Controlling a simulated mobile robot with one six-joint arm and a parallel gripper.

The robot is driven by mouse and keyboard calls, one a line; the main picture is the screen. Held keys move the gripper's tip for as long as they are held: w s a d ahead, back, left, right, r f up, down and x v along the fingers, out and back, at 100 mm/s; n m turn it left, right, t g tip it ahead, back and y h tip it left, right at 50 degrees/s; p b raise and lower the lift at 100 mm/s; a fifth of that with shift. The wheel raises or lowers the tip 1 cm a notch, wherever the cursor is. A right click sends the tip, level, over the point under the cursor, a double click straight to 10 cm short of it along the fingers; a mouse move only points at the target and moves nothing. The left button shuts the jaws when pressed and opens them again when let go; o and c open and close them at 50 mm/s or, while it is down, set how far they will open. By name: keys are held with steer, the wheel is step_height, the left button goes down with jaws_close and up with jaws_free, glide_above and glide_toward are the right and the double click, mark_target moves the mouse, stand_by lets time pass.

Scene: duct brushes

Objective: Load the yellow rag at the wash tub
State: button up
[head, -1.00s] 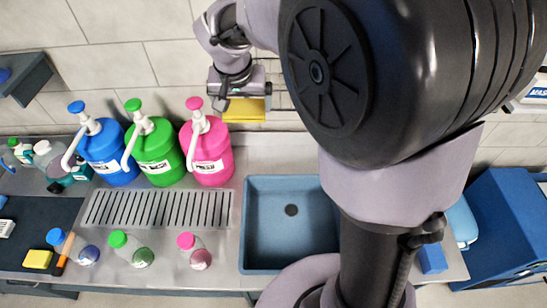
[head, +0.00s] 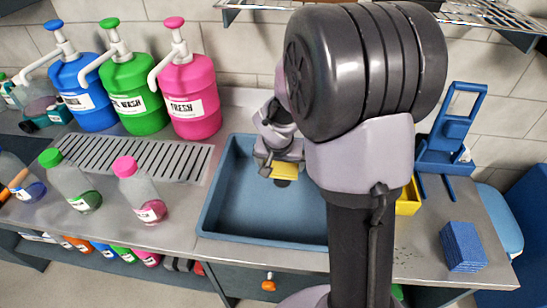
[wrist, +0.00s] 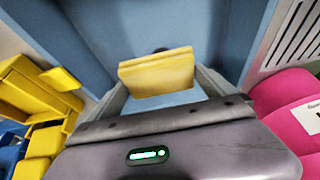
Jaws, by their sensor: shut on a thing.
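The yellow rag (head: 285,170) is held in my gripper (head: 282,163) over the blue wash tub (head: 232,215). In the wrist view the folded rag (wrist: 157,74) sits between the two fingers of my gripper (wrist: 160,82), which is shut on it. The tub's blue walls and floor (wrist: 140,25) lie beyond the rag. The dark drain is mostly hidden behind the rag. My arm hides the right side of the tub in the head view.
Blue, green (head: 135,95) and pink (head: 188,98) pump jugs stand left of the tub, behind a slotted drain grate (head: 130,155). Small bottles (head: 140,190) stand in front. A blue sponge-like block (head: 462,247), a yellow bin (head: 409,198) and a blue stand (head: 446,135) are right.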

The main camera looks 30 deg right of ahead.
step_height(320, 180, down, 12)
steer(key=b, duration=1)
steer(key=shift+w+r, duration=0.1)
steer(key=shift+r, duration=0.05)
step_height(320, 180, up, 10)
steer(key=p, duration=0.7)
stand_by(1.8)
step_height(320, 180, up, 4)
steer(key=p, duration=0.2)
steer(key=shift+r+p, duration=0.1)
steer(key=shift+p, duration=0.3)
steer(key=shift+a, duration=0.1)
